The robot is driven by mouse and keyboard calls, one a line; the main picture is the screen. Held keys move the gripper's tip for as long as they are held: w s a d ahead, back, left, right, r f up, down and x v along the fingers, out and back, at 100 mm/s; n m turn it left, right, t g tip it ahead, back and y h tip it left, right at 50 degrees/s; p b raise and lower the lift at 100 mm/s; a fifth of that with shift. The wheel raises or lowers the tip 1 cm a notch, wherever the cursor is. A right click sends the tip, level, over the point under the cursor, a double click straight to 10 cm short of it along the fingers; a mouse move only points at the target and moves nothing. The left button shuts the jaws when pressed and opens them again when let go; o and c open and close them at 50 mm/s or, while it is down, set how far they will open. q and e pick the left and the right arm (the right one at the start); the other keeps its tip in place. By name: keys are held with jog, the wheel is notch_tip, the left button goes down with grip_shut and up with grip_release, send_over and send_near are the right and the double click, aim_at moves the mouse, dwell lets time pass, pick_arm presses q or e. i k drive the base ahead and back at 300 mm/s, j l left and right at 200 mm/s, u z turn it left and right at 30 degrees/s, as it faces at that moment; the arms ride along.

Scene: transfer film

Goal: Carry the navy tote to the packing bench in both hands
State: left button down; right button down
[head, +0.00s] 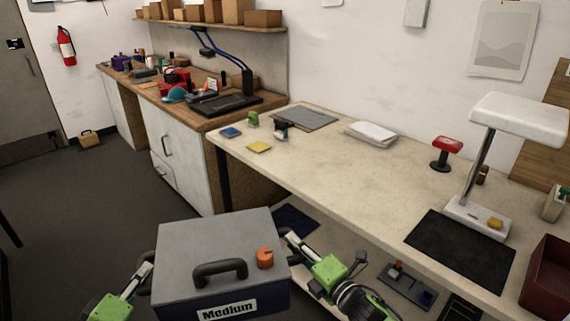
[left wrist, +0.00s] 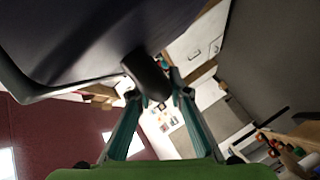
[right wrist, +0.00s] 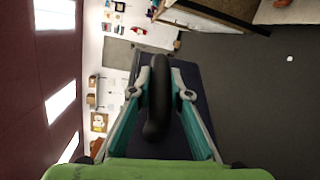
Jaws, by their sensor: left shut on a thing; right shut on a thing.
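The navy tote (head: 190,299) has a grey lid, a black top handle, an orange knob and a "Medium" label. It is held up in front of me, before the bench's near edge. My left gripper (head: 146,270) is shut on the tote's left side handle, a dark bar in the left wrist view (left wrist: 146,76). My right gripper (head: 290,240) is shut on the right side handle, a black loop in the right wrist view (right wrist: 159,97). The packing bench (head: 330,165) is a pale stone-like top, to the right and beyond the tote.
On the bench are a white lamp (head: 520,120), a black mat (head: 460,250), a red-topped stand (head: 447,145), white papers (head: 371,132), a grey sheet (head: 303,117) and a yellow pad (head: 259,147). A dark red bin (head: 549,280) is at right. The middle of the bench is clear.

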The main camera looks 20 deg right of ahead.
aim_at(330, 170)
jog(key=i+j+u, duration=0.1)
jog(key=i+u, duration=0.65)
jog(key=i+j+z, duration=0.15)
jog(key=z, duration=0.2)
jog(key=i+j+z, duration=0.35)
jog(key=j+z, duration=0.2)
jog(key=z, duration=0.3)
jog(key=j+z, duration=0.25)
jog(key=z, duration=0.2)
jog(key=j+z, duration=0.2)
jog(key=z, duration=0.3)
jog(key=j+z, duration=0.2)
jog(key=z, duration=0.3)
jog(key=i+j+z, duration=0.15)
jog(key=i+j, duration=0.2)
jog(key=i, duration=0.2)
jog(key=i+j, duration=0.2)
jog(key=i, duration=0.15)
jog(key=i+j, duration=0.2)
jog(key=i, duration=0.2)
